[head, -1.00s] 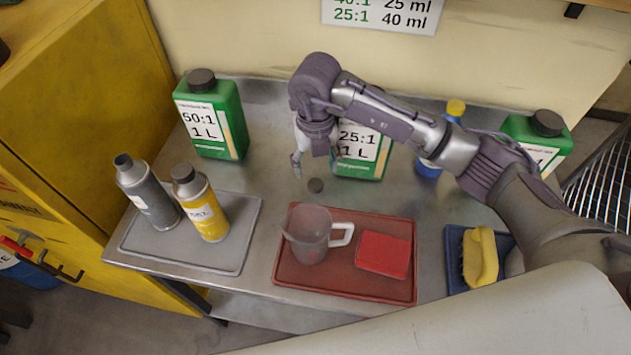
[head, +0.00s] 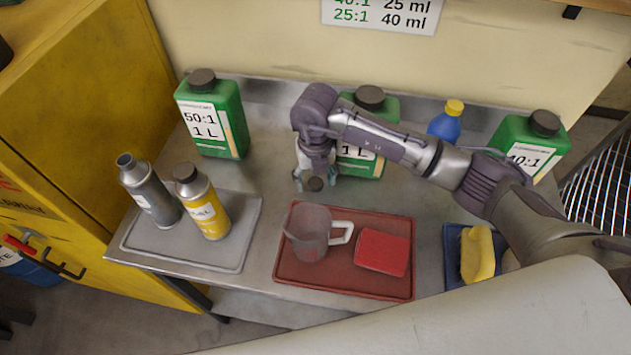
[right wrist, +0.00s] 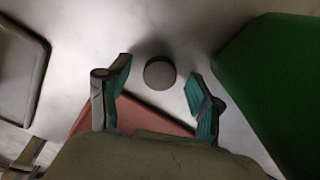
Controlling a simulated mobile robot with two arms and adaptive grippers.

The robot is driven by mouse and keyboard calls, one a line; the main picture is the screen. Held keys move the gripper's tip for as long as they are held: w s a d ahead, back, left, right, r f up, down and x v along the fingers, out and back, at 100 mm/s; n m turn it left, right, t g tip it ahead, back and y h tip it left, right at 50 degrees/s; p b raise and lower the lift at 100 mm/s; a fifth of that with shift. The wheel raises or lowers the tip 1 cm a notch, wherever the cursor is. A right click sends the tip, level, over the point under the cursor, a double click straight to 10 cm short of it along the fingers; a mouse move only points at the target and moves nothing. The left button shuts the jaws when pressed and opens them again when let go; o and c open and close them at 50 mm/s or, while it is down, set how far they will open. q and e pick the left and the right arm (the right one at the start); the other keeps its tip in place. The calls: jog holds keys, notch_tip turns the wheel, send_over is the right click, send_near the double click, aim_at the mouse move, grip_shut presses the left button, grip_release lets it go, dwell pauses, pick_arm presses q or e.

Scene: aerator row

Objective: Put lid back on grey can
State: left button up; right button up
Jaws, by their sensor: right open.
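The grey can (head: 150,191) stands upright on the grey tray (head: 237,257) at the left, with its top uncovered. A small dark round lid (head: 314,184) lies on the metal table, in front of the middle green canister. In the right wrist view the lid (right wrist: 159,73) shows as a round disc between the two fingertips, touching neither. My right gripper (head: 315,183) points down over the lid and is open and empty; its teal finger pads also show in the right wrist view (right wrist: 158,88). My left gripper is not in view.
A capped yellow can (head: 205,212) stands beside the grey can. A red tray (head: 340,283) holds a clear jug (head: 308,232) and a red block (head: 383,252). Green canisters (head: 228,125) line the back. A yellow sponge (head: 478,254) lies at the right.

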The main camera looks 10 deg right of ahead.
jog(key=shift+c, duration=0.2)
jog(key=c, duration=0.8)
jog(key=shift+r, duration=0.15)
notch_tip(320, 180, up, 13)
jog(key=b, duration=0.3)
notch_tip(320, 180, up, 14)
send_over(315, 182)
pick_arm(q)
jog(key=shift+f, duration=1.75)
pick_arm(e)
jog(key=shift+r, duration=0.4)
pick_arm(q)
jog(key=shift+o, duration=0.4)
